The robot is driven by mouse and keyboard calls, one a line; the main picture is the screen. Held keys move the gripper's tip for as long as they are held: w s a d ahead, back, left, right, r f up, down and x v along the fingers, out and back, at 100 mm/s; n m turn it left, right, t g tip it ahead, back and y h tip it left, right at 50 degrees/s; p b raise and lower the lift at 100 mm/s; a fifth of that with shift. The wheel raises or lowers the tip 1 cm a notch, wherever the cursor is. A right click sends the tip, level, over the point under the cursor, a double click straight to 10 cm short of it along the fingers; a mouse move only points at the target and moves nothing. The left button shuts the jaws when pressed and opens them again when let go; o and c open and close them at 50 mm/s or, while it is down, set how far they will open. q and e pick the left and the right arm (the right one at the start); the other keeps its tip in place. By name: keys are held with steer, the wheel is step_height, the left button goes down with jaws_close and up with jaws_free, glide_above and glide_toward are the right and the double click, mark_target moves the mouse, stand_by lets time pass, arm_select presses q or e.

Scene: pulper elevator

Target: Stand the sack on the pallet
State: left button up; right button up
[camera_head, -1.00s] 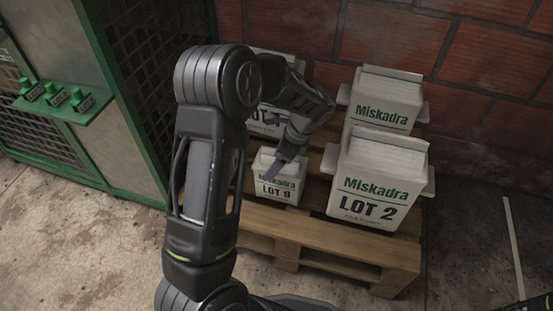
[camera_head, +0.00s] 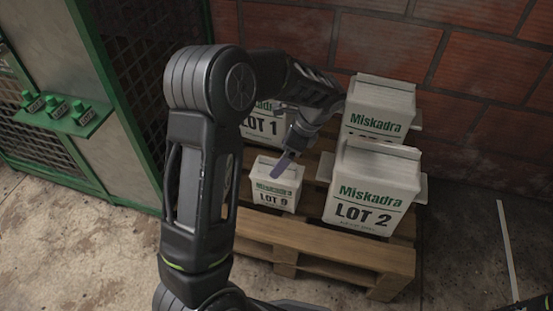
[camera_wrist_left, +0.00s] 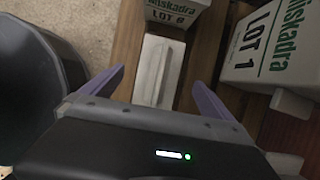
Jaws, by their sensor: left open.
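A small white sack with green print, its label reading like LOT 9 (camera_head: 276,187), stands upright on the front left of the wooden pallet (camera_head: 340,252). My left gripper (camera_head: 286,162) is above it in the head view, with one purple finger overlapping the sack's upper right. In the left wrist view my gripper (camera_wrist_left: 158,76) has its two purple fingers spread. A plain white ridged top (camera_wrist_left: 155,70), which appears to be the small sack's, lies between them with gaps on both sides. My right gripper is not in view.
The LOT 1 sack (camera_head: 262,124) stands behind, partly hidden by my arm. The LOT 2 sack (camera_head: 370,195) and another sack (camera_head: 380,112) stand on the right. A green-framed cage (camera_head: 150,85) with several green knobs (camera_head: 61,107) is left. Floor in front is clear.

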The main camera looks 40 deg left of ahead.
arm_select(q)
steer(key=p+v, duration=0.1)
steer(key=v, duration=0.3)
steer(key=shift+d+r, duration=0.1)
steer(key=shift+r, duration=0.2)
steer(key=shift+f, duration=0.1)
